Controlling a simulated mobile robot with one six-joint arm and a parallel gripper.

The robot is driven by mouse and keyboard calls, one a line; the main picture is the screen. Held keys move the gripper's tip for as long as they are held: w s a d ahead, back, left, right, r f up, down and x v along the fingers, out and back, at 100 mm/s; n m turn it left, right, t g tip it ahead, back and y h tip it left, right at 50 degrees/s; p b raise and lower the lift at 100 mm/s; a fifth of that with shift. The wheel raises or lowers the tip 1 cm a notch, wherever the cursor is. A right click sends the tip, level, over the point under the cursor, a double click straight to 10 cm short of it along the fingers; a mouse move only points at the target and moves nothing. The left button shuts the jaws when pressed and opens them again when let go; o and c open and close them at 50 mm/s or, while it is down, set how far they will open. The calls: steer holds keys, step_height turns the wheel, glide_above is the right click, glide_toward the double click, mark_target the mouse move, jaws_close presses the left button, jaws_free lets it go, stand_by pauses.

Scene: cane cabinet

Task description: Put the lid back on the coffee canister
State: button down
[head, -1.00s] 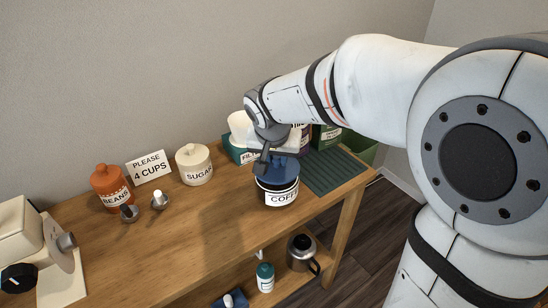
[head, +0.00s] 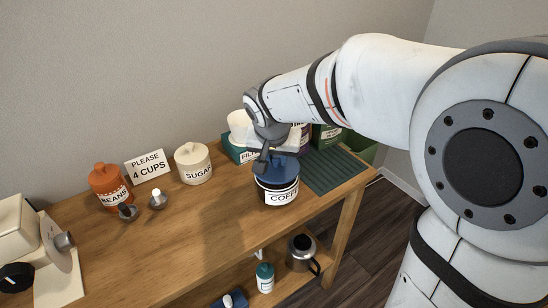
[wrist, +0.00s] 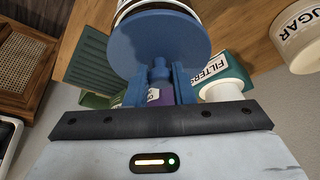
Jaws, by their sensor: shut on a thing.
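The blue lid (head: 279,170) is at the mouth of the coffee canister (head: 281,197), a dark canister with a white "COFFEE" label standing near the right end of the wooden table. My gripper (head: 263,160) is shut on the lid's knob, which shows between the two blue-looking fingers (wrist: 160,78) in the wrist view. The lid's round underside or top disc (wrist: 162,40) covers most of the canister there. Whether the lid is fully seated or slightly above the rim, I cannot tell.
A cream sugar canister (head: 193,164), a "4 cups" sign (head: 149,169) and an orange beans canister (head: 106,184) stand to the left. A filters box (head: 238,151) is behind. A green ribbed mat (head: 336,170) lies right. The front-middle tabletop is clear.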

stand_by(0.3)
steer(key=c, duration=0.7)
jaws_free()
steer(key=shift+r, duration=0.1)
steer(key=shift+r+p, duration=2.3)
steer(key=shift+r, duration=1.1)
jaws_close()
steer(key=shift+f, duration=0.15)
